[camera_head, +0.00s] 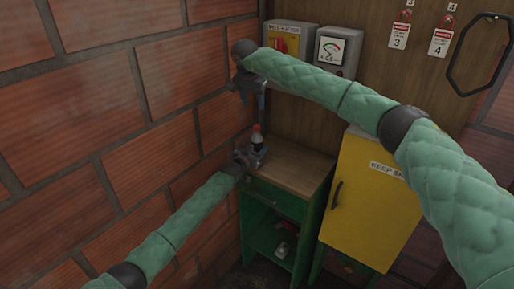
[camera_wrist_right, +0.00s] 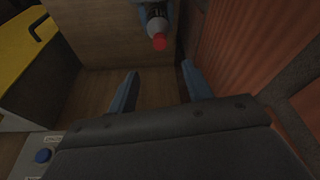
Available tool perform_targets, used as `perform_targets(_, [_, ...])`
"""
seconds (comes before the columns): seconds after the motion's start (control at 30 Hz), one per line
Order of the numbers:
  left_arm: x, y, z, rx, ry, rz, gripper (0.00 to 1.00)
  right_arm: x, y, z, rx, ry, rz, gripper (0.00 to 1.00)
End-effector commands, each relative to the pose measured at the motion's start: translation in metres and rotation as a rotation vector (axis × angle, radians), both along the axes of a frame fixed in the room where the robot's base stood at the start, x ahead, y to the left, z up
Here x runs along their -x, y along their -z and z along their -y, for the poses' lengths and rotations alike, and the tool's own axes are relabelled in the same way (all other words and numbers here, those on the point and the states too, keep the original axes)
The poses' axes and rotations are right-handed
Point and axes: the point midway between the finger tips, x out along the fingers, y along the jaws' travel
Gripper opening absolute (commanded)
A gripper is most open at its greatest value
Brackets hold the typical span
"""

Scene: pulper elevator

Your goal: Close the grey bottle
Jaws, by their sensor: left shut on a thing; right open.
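The grey bottle (camera_head: 257,142) stands roughly upright over the wooden cabinet top near the brick wall, with a red top (camera_head: 256,129). In the right wrist view the bottle (camera_wrist_right: 155,14) is at the upper edge, its red tip (camera_wrist_right: 160,41) towards the camera. I cannot tell how the red part sits on the neck. My left gripper (camera_head: 250,155) is shut on the bottle's lower part. My right gripper (camera_head: 254,88) is above the bottle, fingers apart and empty; in its wrist view (camera_wrist_right: 160,70) the red tip lies beyond the fingertips, not between them.
A brick wall (camera_head: 75,130) is close on the left. A switch box (camera_head: 284,39) and a gauge box (camera_head: 337,50) hang behind my right arm.

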Motion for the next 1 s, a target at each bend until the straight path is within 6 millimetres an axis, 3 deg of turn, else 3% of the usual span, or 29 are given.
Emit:
perform_targets(0.6, [0.000,-0.001,0.000,0.001,0.000,0.001,0.00,-0.021,0.086,0.010,-0.002,0.002,-0.001,0.50])
perform_targets(0.8, [0.000,-0.001,0.000,0.001,0.000,0.001,0.00,-0.026,0.105,0.012,-0.002,0.001,-0.001,0.50])
perform_targets(1.0, [0.000,-0.001,0.000,0.001,0.000,0.001,0.00,-0.028,0.111,0.013,-0.001,0.002,0.001,0.50])
